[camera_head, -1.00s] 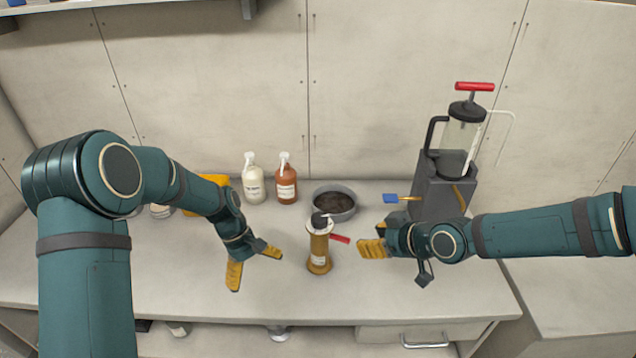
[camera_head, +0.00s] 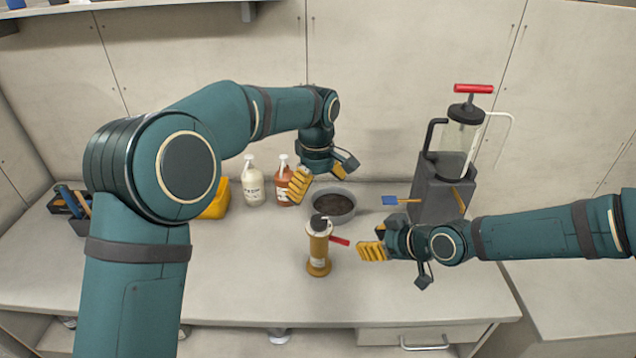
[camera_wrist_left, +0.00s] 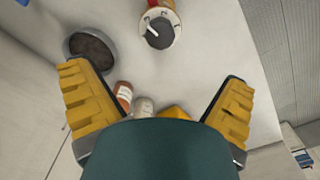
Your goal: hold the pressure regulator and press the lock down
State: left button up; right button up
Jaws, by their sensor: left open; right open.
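The pressure regulator (camera_head: 318,250) is a brass-coloured upright cylinder with a dark knob on top and a red lever, the lock (camera_head: 339,240), sticking out to its right. It stands on the counter. My left gripper (camera_head: 320,178) is open and empty, raised above and behind the regulator. In the left wrist view the regulator's round top (camera_wrist_left: 158,30) shows from above, beyond the spread fingers, with a white pointer on the dark knob. My right gripper (camera_head: 372,250) is open, beside the regulator on its right, near the end of the red lever and not around the cylinder.
A grey bowl (camera_head: 347,206) with dark contents stands behind the regulator. A white bottle (camera_head: 253,188) and an orange bottle (camera_head: 282,182) stand back left. A grey block with a clear pump canister (camera_head: 456,140) stands right. The counter front (camera_head: 260,290) is clear.

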aim_at(318, 226)
pick_arm(q)
notch_tip(318, 226, down, 12)
jog(key=shift+d+f, duration=0.1)
jog(key=shift+f, duration=0.1)
jog(key=shift+c, duration=0.3)
jog(key=shift+w, duration=0.1)
jog(key=c, duration=1.2)
jog(key=o, duration=0.4)
jog(key=c, duration=0.4)
pick_arm(e)
jog(key=shift+w, duration=0.2)
grip_shut()
jog(key=w+d+r+n+g+y, duration=0.1)
jog(key=w+r+n+g, duration=0.2)
jog(key=r, duration=0.4)
jog(key=shift+w+d+n+g, duration=0.3)
jog(key=shift+n+g, duration=0.2)
jog(key=shift+n, duration=0.2)
